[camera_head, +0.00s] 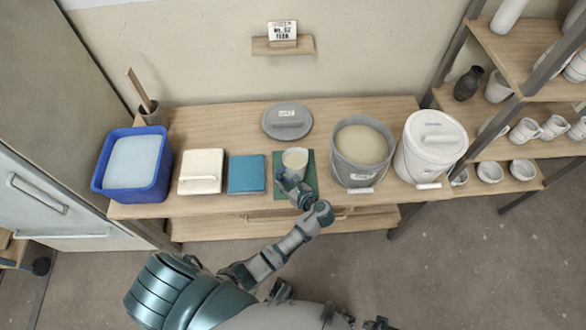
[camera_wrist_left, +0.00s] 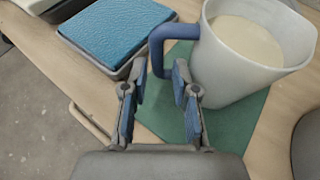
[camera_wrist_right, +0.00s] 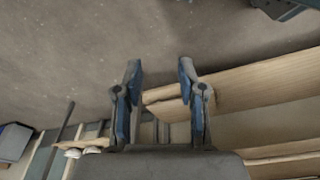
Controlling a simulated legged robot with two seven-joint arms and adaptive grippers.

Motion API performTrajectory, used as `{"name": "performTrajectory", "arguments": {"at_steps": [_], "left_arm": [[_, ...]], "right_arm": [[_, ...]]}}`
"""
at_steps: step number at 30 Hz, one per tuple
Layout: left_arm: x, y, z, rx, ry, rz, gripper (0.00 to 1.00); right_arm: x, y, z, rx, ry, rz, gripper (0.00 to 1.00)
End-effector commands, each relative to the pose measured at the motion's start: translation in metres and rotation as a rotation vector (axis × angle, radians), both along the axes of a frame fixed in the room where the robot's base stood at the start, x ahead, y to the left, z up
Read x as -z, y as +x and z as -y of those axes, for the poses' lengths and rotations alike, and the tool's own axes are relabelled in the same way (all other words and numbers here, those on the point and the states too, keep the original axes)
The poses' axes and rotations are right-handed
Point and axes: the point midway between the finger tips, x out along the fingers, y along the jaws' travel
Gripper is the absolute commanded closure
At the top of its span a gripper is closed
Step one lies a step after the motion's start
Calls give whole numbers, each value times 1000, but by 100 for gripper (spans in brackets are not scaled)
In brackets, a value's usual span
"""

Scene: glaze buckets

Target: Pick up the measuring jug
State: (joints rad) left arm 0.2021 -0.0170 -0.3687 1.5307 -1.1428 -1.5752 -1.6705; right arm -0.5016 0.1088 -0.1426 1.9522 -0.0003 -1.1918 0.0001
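The measuring jug (camera_head: 295,158) is white, holds a cream-coloured liquid and stands upright on a green mat (camera_head: 308,172) on the table. In the left wrist view the jug (camera_wrist_left: 250,55) shows at the upper right, with its blue handle (camera_wrist_left: 157,48) pointing left. My left gripper (camera_head: 286,177) is at the near side of the jug. In the left wrist view its fingers (camera_wrist_left: 160,82) are spread, with the handle just beyond and between the tips; I cannot tell whether they touch. My right gripper (camera_wrist_right: 160,75) is open and empty, away from the jug.
A grey bucket (camera_head: 341,168) of glaze and a white lidded bucket (camera_head: 428,160) stand right of the mat. A grey lid (camera_head: 272,122) lies behind. Left are a blue sponge pad (camera_head: 247,174), a cream box (camera_head: 201,172) and a blue tub (camera_head: 103,172). Shelves with pottery are at the right.

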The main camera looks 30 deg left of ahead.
Motion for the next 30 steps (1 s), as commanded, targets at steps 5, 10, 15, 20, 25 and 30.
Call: {"name": "performTrajectory", "arguments": {"at_steps": [5,10,15,20,25,30], "left_arm": [[13,8,-25,-1,1,-2,72],[14,12,-32,1,0,0,72],[14,12,-32,1,0,0,77],[14,12,-31,1,-1,-1,100],[13,12,-31,1,1,2,100],[14,12,-31,1,1,-2,100]], "right_arm": [[-18,1,0,2,0,4,60],[-25,2,0,3,1,6,60],[-25,2,0,3,1,6,60],[-25,2,0,3,0,5,60],[-25,2,0,3,0,5,60],[-24,2,0,3,0,5,60]]}}
